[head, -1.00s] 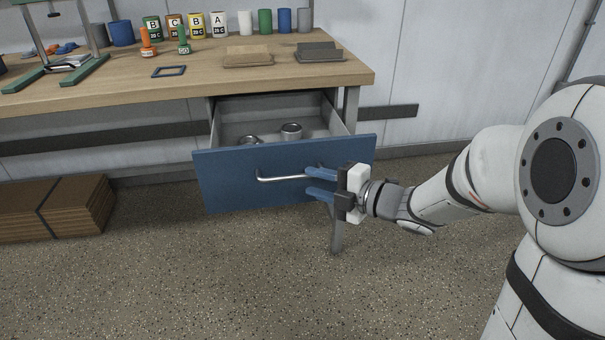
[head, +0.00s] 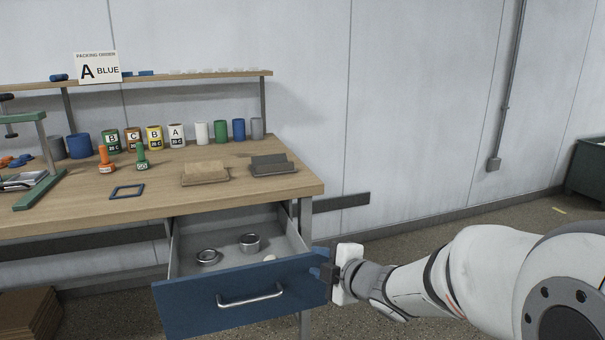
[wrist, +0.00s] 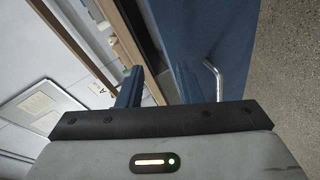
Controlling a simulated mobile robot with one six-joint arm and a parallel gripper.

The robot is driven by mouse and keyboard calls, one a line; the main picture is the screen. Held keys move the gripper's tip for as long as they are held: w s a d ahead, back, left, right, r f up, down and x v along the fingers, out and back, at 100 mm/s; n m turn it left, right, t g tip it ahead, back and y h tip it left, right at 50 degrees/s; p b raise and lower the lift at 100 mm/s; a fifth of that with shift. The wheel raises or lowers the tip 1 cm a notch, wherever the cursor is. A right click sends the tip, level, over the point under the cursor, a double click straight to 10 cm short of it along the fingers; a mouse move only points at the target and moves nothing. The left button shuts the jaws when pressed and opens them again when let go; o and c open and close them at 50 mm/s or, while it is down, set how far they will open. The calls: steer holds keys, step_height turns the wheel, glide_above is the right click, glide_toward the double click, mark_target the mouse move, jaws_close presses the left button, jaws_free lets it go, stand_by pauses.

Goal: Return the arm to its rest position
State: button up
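My gripper (head: 322,266) is at the right end of the blue drawer front (head: 190,306), off to the right of the handle. In the wrist view its two blue fingers (wrist: 158,88) stand apart with nothing held between them. The drawer's bar handle (head: 250,297) is free of the fingers; it also shows in the wrist view (wrist: 215,80), beyond the right finger. The drawer is open, with two round metal tins (head: 250,242) (head: 207,256) and a small pale item (head: 269,258) inside. My arm reaches in from the right; whether the fingers touch the drawer front is unclear.
The wooden workbench (head: 240,194) above the drawer carries labelled cans, coloured cups, stamps and two flat blocks. A sign (head: 97,68) reading "A BLUE" stands on the shelf. Cardboard (head: 30,312) lies at lower left. A dark green bin (head: 588,170) stands far right.

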steer(key=s+d+r+m+g+h+p, duration=0.1)
steer(key=s+d+r+m+h+p, duration=0.25)
steer(key=d+r+m+p, duration=0.3)
steer(key=s+d+r+m+g+h+p, duration=0.1)
steer(key=s+d+r+m+h+p, duration=0.2)
steer(key=d+r+m+h+p, duration=0.3)
steer(key=s+r+m+g+p, duration=0.2)
steer(key=s+m+p, duration=0.1)
steer(key=s, duration=0.2)
steer(key=s+r+m+g+y+p, duration=0.1)
steer(key=s+r+m+g+p, duration=0.1)
steer(key=s, duration=0.3)
steer(key=s+a+r+m+g+p, duration=0.1)
steer(key=s+r+m+g+p, duration=0.2)
steer(key=s+p, duration=0.2)
steer(key=shift+s+r+m, duration=0.3)
steer(key=shift+s+m, duration=0.05)
steer(key=shift+s, duration=0.15)
steer(key=shift+y, duration=0.25)
